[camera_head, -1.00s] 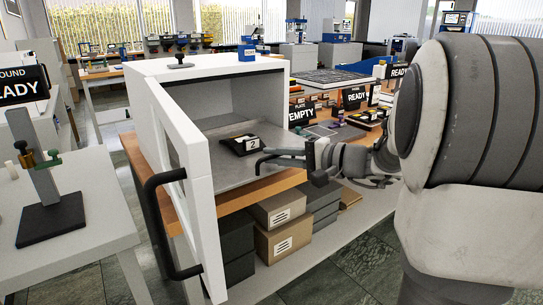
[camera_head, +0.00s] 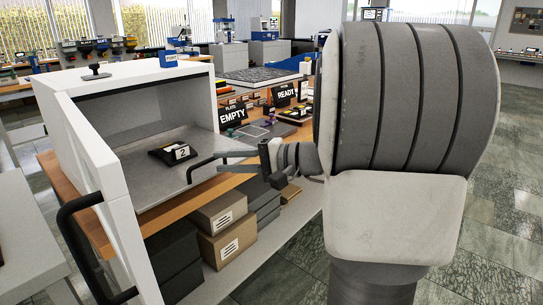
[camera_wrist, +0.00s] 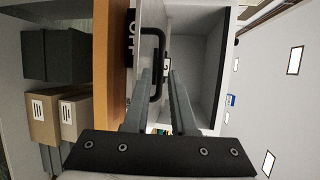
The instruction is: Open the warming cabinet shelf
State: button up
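The white warming cabinet (camera_head: 150,75) stands on a wooden bench with its door (camera_head: 100,165) swung open toward the front left. Inside is a flat grey shelf (camera_head: 160,195) bearing a black item labelled 2 (camera_head: 172,152). The shelf looks about level with the cabinet's front opening. My gripper (camera_head: 222,162) is at the shelf's front right. In the wrist view, my gripper (camera_wrist: 160,72) has its two fingers apart. A dark bar handle (camera_wrist: 160,50) shows between and beyond them. I cannot tell whether either finger touches it.
The door's black handle (camera_head: 68,225) sticks out at the left. Brown boxes (camera_head: 230,240) and dark boxes sit below the bench top. Signs reading EMPTY (camera_head: 232,115) and READY (camera_head: 284,94) stand right of the cabinet. The floor at right is clear.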

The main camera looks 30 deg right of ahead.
jog(key=p+v, duration=0.1)
jog(key=v, duration=1.1)
jog(key=shift+p, duration=0.4)
jog(key=shift+f, duration=0.1)
jog(key=s+a+f+n+g, duration=0.3)
jog(key=a+n+g, duration=0.3)
jog(key=a, duration=0.5)
jog(key=s+a+f+n+h, duration=0.45)
jog(key=s+a+h, duration=0.25)
jog(key=s+h, duration=0.35)
notch_tip(320, 180, up, 21)
jog(key=p, duration=2)
jog(key=shift+w+d+p, duration=0.2)
jog(key=shift+p, duration=0.15)
